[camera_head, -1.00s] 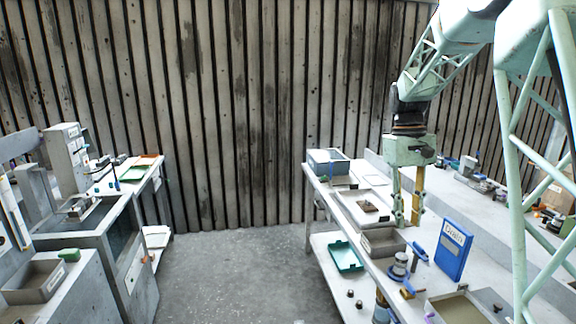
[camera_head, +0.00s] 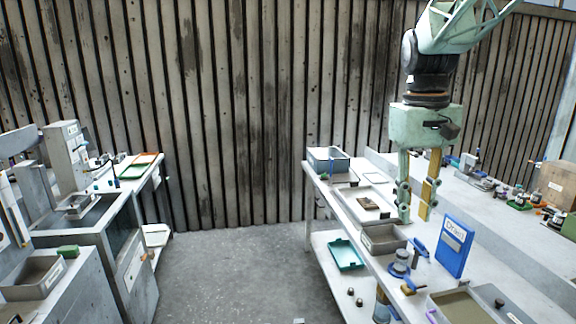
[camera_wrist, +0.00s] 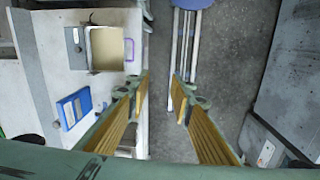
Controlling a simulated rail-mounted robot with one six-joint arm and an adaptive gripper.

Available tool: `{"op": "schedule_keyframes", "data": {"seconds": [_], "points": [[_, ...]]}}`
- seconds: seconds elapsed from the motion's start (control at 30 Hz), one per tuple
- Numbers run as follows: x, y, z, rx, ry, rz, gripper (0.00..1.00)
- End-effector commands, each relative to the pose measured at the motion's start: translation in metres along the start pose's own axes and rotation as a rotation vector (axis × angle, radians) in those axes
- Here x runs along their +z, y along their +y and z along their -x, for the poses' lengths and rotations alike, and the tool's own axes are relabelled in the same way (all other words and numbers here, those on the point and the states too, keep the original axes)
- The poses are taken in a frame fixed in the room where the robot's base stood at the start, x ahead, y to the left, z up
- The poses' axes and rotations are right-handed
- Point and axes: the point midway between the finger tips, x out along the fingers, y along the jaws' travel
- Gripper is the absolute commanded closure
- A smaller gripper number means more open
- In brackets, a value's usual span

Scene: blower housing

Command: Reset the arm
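My gripper (camera_head: 416,214) hangs pointing down over the right-hand workbench in the head view, above and behind the grey bin. Its pale green and yellow fingers stand apart. In the wrist view my gripper (camera_wrist: 160,105) shows its two fingers spread, with nothing between them but bench edge and floor below. My arm reaches in from the upper right of the head view.
The workbench (camera_head: 340,215) carries a grey bin (camera_head: 384,240), a blue upright binder (camera_head: 455,246) and a shallow tray (camera_head: 440,314). A teal tray (camera_head: 346,256) lies on the lower shelf. A grey machine (camera_head: 75,240) stands left.

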Motion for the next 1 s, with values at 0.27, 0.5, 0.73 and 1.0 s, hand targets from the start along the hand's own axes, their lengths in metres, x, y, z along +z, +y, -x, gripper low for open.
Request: {"op": "schedule_keyframes", "data": {"seconds": [0.27, 0.5, 0.73, 1.0], "points": [[0.042, -0.017, 0.013, -0.001, 0.048, -0.010, 0.79], [0.078, -0.031, 0.021, -0.003, 0.087, -0.021, 0.79], [0.113, -0.043, 0.024, -0.006, 0.123, -0.031, 0.79], [0.155, -0.057, 0.023, -0.010, 0.167, -0.042, 0.79]]}}
